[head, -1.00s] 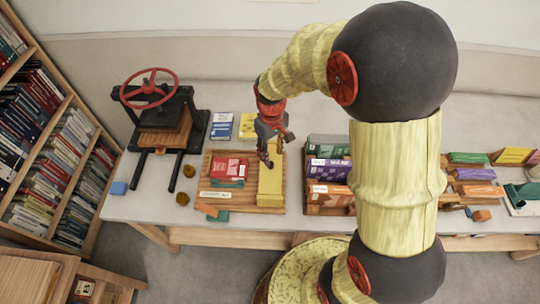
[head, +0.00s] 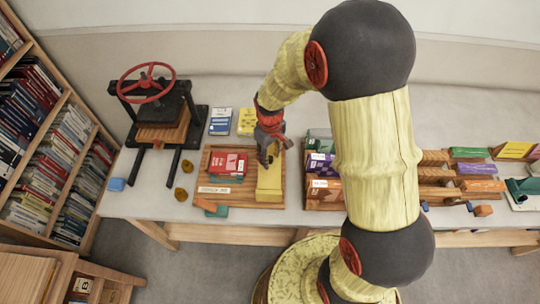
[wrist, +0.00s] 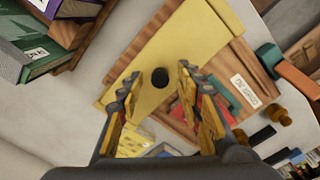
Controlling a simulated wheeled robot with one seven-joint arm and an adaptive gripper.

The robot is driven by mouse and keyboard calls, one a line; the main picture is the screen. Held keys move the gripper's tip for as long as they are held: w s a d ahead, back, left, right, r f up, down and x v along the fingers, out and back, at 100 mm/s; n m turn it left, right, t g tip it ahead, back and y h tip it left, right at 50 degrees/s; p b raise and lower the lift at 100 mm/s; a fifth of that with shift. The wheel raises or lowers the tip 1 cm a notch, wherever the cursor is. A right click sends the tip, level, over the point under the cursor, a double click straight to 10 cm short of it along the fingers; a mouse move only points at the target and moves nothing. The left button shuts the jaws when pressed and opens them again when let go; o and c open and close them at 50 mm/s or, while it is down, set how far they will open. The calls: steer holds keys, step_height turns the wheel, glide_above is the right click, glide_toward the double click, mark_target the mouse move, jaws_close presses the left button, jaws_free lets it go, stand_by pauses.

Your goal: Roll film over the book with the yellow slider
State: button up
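The yellow slider (head: 269,184) is a long slab across the right part of a wooden board (head: 206,177). In the wrist view, the slider (wrist: 190,45) has a round black knob (wrist: 160,77) on top. A red book (head: 228,163) lies on the board left of the slider, with a teal piece by it. My gripper (head: 267,157) is over the slider, pointing down. In the wrist view, my gripper (wrist: 158,77) is open, its fingertips apart on either side of the knob. Whether they reach down to knob height, I cannot tell. I cannot make out film on the book.
A black press (head: 158,115) with a red wheel stands left of the board. Racks of books (head: 325,175) stand close on the right. Blue and yellow booklets (head: 221,121) lie behind. Teal and orange pieces (head: 211,208) lie at the board's front left corner.

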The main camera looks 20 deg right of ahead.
steer(key=shift+c, duration=0.7)
steer(key=c, duration=0.7)
jaws_close()
